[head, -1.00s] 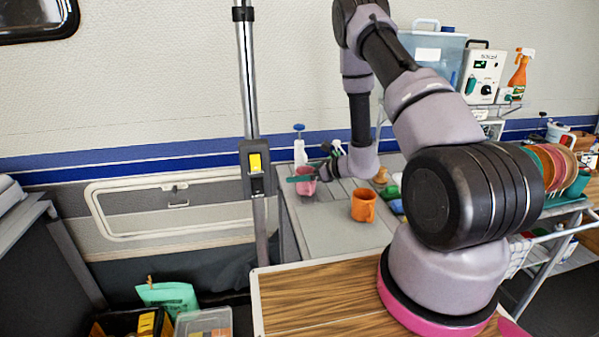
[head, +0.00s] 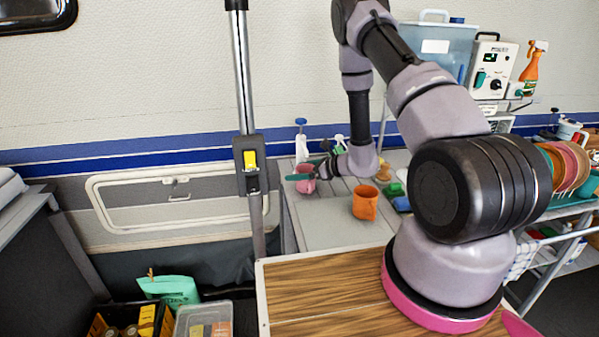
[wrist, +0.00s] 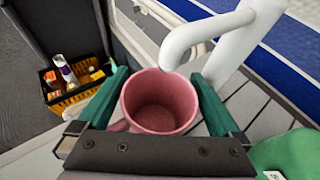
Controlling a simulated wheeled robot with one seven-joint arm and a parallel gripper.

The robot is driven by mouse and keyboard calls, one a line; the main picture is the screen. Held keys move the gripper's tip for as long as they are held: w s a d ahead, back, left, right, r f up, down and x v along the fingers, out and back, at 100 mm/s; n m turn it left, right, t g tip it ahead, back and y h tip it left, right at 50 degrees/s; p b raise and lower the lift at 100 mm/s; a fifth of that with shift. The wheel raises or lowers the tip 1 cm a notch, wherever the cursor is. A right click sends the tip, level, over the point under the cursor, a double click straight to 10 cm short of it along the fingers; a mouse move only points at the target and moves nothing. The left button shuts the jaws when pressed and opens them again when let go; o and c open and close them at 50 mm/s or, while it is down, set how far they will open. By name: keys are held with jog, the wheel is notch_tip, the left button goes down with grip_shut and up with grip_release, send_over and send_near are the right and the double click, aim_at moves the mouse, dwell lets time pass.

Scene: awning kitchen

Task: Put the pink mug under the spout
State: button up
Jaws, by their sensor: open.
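The pink mug (head: 306,186) stands upright at the far left of the grey counter (head: 335,226). In the wrist view the mug (wrist: 159,118) is empty inside. My gripper (wrist: 160,92) is open, with one green finger on each side of the mug; I cannot tell whether they touch it. My gripper (head: 302,177) partly covers the mug in the head view. The white spout (wrist: 186,42) curves in from the upper right, its tip at the mug's far rim in the picture. The white dispenser (head: 301,148) stands behind the mug in the head view.
An orange mug (head: 365,203) stands to the right on the counter. Sponges (head: 402,204) lie beyond it. A green cloth-like shape (wrist: 285,155) is at the wrist view's lower right. A black crate (wrist: 78,85) is below, left.

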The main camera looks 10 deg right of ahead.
jog(key=v, duration=1.2)
jog(key=s+a+r+n+g, duration=0.2)
jog(key=s+a+r+n, duration=0.15)
jog(key=r, duration=0.35)
jog(key=s+a+r+n+g+y, duration=0.1)
jog(key=s+a+r+n+g, duration=0.2)
jog(key=r, duration=0.5)
jog(key=s+a+r+n+g, duration=0.2)
jog(key=s+r+n, duration=0.1)
jog(key=r+n, duration=0.3)
jog(key=s+d+r+n+t+h, duration=0.2)
jog(key=s+d+r+n+h, duration=0.2)
jog(key=s+r, duration=0.3)
jog(key=s+d+r+n+t+h, duration=0.3)
jog(key=s+d+r+n+h, duration=0.1)
jog(key=r, duration=0.5)
jog(key=s+h, duration=0.1)
jog(key=s, duration=0.1)
jog(key=shift+s+r+n+t+h, duration=0.3)
jog(key=shift+s+r+n, duration=0.05)
jog(key=shift+s+r, duration=0.05)
